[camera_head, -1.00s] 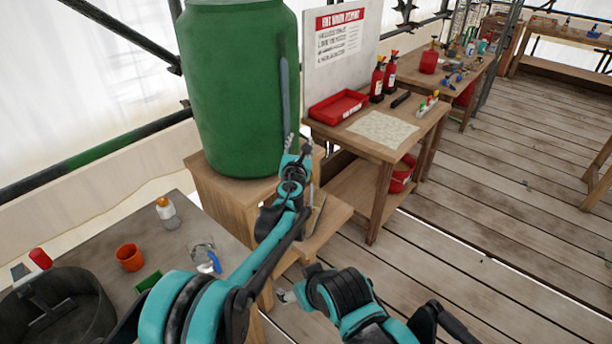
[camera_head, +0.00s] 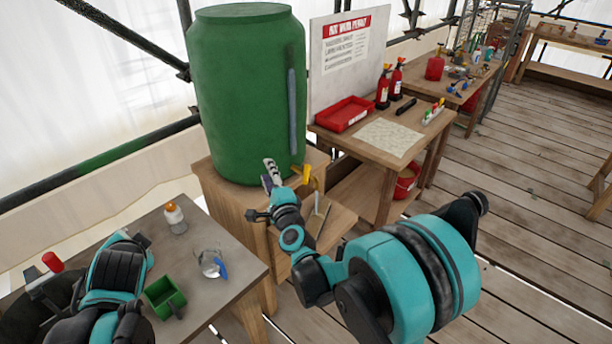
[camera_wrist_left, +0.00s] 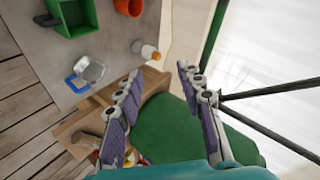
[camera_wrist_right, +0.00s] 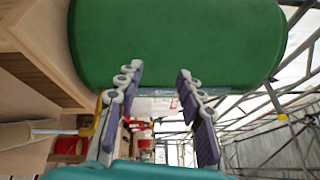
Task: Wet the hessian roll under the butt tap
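The green water butt (camera_head: 235,95) stands on a wooden stand (camera_head: 228,200). Its yellow tap (camera_head: 306,175) is low on its right side and shows at the edge of the right wrist view (camera_wrist_right: 98,112). My right gripper (camera_head: 270,174) is open and empty beside the tap, close to the butt. A tan roll, probably the hessian roll (camera_wrist_left: 88,146), lies on the stand's lower step in the left wrist view.
The grey table at left holds a bottle (camera_head: 175,217), a glass jug (camera_head: 210,262) and a green box (camera_head: 165,296). An orange pot (camera_wrist_left: 130,6) shows in the left wrist view. A wooden bench with a red tray (camera_head: 343,114) and extinguishers (camera_head: 384,88) stands right of the butt.

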